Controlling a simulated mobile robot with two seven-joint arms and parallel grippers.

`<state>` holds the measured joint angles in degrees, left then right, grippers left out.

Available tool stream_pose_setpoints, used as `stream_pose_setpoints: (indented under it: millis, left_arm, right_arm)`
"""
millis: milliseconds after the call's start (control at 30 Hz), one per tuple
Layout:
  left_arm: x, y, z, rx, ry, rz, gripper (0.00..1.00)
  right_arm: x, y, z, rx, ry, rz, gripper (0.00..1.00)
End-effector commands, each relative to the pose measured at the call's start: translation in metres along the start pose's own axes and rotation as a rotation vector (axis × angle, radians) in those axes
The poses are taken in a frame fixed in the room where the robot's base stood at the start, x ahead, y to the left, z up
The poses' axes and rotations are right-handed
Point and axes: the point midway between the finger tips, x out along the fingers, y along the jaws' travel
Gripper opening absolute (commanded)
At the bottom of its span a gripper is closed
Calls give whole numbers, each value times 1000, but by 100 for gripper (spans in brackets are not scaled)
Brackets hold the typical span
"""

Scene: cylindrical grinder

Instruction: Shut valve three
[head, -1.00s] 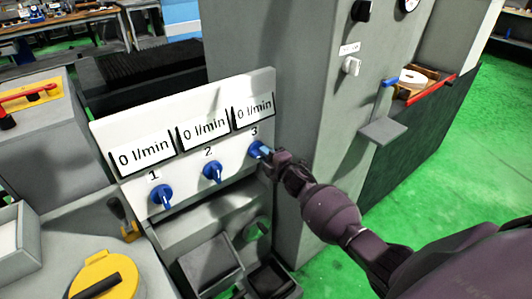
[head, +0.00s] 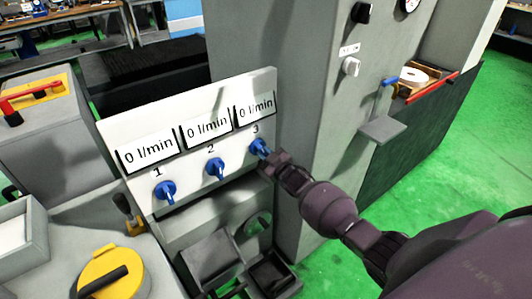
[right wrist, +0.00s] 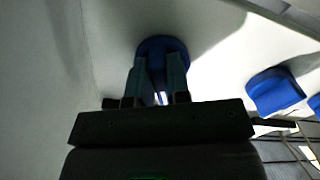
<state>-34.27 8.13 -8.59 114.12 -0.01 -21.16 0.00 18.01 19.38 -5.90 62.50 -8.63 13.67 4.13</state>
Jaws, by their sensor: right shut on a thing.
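Valve three (head: 258,146) is a blue knob under the number 3 on the white tilted panel (head: 187,132). Its display (head: 255,107) reads 0 l/min. My right gripper (head: 267,154) is at this knob and shut on it. In the right wrist view, the fingers (right wrist: 161,75) lie on either side of the blue knob (right wrist: 160,45), which they partly hide. Blue valve two (head: 215,168) and valve one (head: 165,190) are to the left, and their displays also read 0 l/min. My left gripper is not clearly visible.
A grey machine column (head: 300,90) rises right behind the panel. Small dark trays (head: 212,258) lie below it. A yellow round cover with a black handle (head: 110,272) is at lower left. A grey ledge (head: 382,130) juts out at right.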

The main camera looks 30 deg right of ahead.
Motion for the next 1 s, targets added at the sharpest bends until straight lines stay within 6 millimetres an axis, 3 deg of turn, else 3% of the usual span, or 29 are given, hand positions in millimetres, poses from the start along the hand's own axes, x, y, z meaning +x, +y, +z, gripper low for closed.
stream_pose_setpoints:
  millis: [500, 1000]
  left_arm:
    - [-5, -1, -1, -1, -5, -2, 43]
    - [-3, -1, -6, 0, 4, 0, 43]
  right_arm:
    - [0, -4, -1, 369, 0, -1, 0]
    - [0, -5, -2, 457, 1, 0, 0]
